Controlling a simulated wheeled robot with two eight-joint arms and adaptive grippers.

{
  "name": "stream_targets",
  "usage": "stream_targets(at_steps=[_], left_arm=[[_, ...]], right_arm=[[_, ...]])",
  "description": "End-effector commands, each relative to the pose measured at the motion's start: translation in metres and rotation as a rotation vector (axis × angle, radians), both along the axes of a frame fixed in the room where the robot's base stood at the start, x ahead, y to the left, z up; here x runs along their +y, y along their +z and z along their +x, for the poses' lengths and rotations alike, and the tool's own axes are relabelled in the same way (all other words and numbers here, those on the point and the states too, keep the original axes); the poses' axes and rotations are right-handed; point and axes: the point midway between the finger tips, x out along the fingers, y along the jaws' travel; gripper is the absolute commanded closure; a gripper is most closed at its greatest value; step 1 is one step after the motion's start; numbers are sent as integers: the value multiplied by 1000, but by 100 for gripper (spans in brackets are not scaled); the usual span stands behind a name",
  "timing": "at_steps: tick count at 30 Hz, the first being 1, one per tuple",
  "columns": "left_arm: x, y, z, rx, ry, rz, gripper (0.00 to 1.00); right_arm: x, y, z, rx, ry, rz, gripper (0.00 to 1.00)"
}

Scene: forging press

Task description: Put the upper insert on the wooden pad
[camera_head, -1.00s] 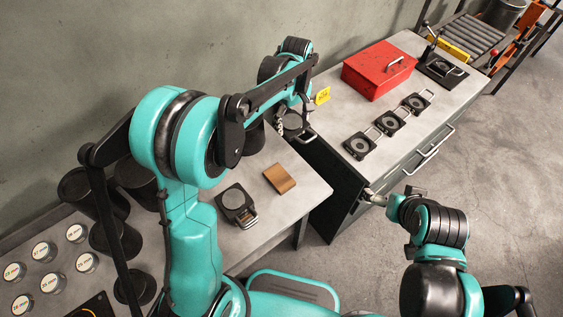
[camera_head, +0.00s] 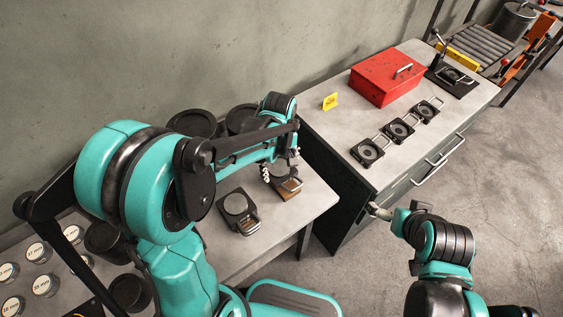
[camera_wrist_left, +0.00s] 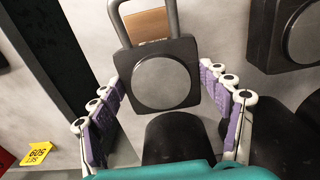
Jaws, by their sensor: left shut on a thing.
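My left gripper (camera_head: 280,167) is shut on the upper insert, a black square plate with a grey disc and a bar handle. The left wrist view shows the insert (camera_wrist_left: 125,73) between the purple-padded fingers (camera_wrist_left: 170,100). The brown wooden pad (camera_head: 291,190) lies on the near table, partly hidden under the insert and its handle. The pad also shows through the handle in the left wrist view (camera_wrist_left: 146,28). Whether insert and pad touch, I cannot tell. My right gripper (camera_head: 379,211) is beside the far bench, its finger opening unclear.
Another black insert (camera_head: 249,227) lies left of the pad. Dark cylindrical containers (camera_wrist_left: 174,140) stand behind. The far bench holds several black inserts (camera_head: 368,151), a red box (camera_head: 384,85) and a yellow marker (camera_head: 330,102). A gap separates table and bench.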

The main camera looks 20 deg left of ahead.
Motion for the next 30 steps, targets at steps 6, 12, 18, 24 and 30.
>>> stream_targets(at_steps=[6, 12, 18, 24, 30], left_arm=[[0, -28, 0, -1, 0, 0, 83], [0, -27, 0, -1, 0, 1, 83], [0, -31, 0, -1, 0, 1, 83], [0, -30, 0, -1, 0, 1, 2], [0, -30, 0, -1, 0, 1, 2]], right_arm=[[0, -13, 0, 0, 0, 0, 0], [0, -12, 0, 0, 0, 0, 0], [0, -15, 0, 0, 0, 0, 0], [0, -14, 0, 0, 0, 0, 0], [0, -14, 0, 0, 0, 0, 0]])
